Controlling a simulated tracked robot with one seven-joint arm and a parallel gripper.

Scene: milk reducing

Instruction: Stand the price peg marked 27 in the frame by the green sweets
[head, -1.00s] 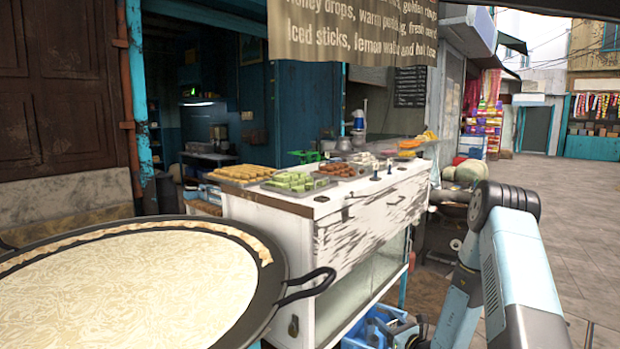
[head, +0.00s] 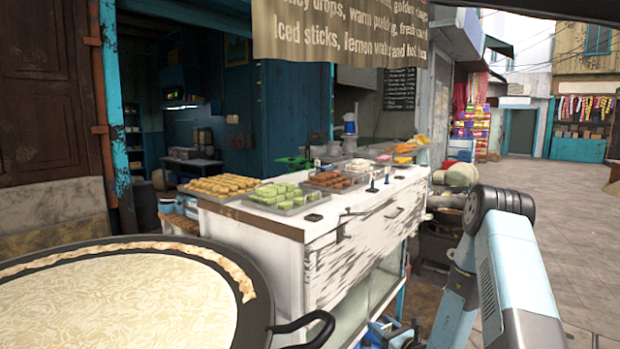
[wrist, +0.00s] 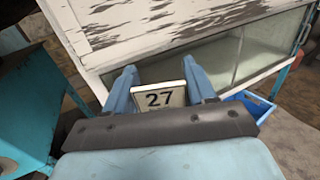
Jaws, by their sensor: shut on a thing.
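The price peg marked 27 (wrist: 160,98) is a pale plate with dark digits, held between the two blue fingers of my gripper (wrist: 158,70) in the wrist view. The number faces the wrist camera, and the peg's lower part is hidden by the gripper body. The green sweets (head: 283,193) lie on a tray on the white stall counter in the head view. A small flat dark piece (head: 314,217) sits on the counter just right of that tray; I cannot tell if it is the frame. My gripper is low in front of the stall's cabinet, apart from the counter top.
Yellow sweets (head: 222,184) and brown sweets (head: 335,179) flank the green ones. Small dark upright pieces (head: 372,186) stand at the counter's right front. A blue crate (wrist: 250,106) lies below the cabinet. Open paving is at right.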

